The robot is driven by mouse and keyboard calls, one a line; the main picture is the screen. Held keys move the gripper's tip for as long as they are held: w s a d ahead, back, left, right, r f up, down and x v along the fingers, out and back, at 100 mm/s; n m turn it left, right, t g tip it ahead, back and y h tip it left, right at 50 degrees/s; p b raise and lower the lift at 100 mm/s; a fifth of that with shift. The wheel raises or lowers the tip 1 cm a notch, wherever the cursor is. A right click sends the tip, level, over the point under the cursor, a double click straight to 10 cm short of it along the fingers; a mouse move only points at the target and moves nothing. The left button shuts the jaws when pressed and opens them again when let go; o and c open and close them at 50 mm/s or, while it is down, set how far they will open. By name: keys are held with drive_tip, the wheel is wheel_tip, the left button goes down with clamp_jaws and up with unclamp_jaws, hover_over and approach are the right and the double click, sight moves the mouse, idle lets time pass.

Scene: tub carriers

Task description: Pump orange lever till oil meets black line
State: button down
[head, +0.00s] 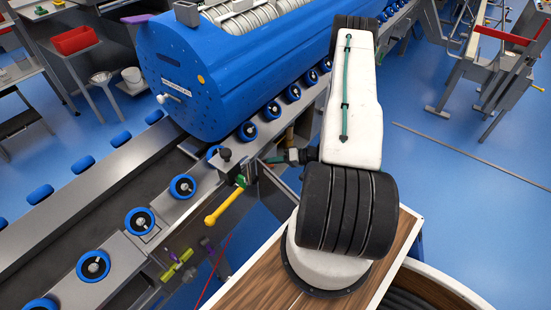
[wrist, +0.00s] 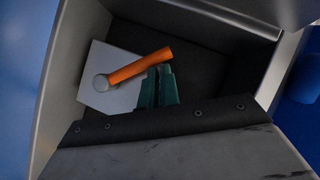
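An orange lever (wrist: 140,66) shows in the wrist view, in a dark metal recess. Nothing is visible between the fingers. I cannot make out the oil or a black line in either view, nor the orange lever in the head view.
A dark lip with screws (wrist: 165,122) borders the recess near my gripper; metal walls flank it. In the head view, a big blue drum (head: 205,75) lies above a rail with several blue rollers (head: 140,221). A yellow handle (head: 225,205) sticks out beside it.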

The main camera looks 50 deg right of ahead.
drive_tip(key=shift+a, duration=0.35)
idle(0.3)
drive_tip(key=s+d+r, duration=0.6)
drive_tip(key=s+d, duration=0.2)
drive_tip(key=shift+s+r, duration=0.2)
drive_tip(key=shift+r, duration=0.15)
idle(0.6)
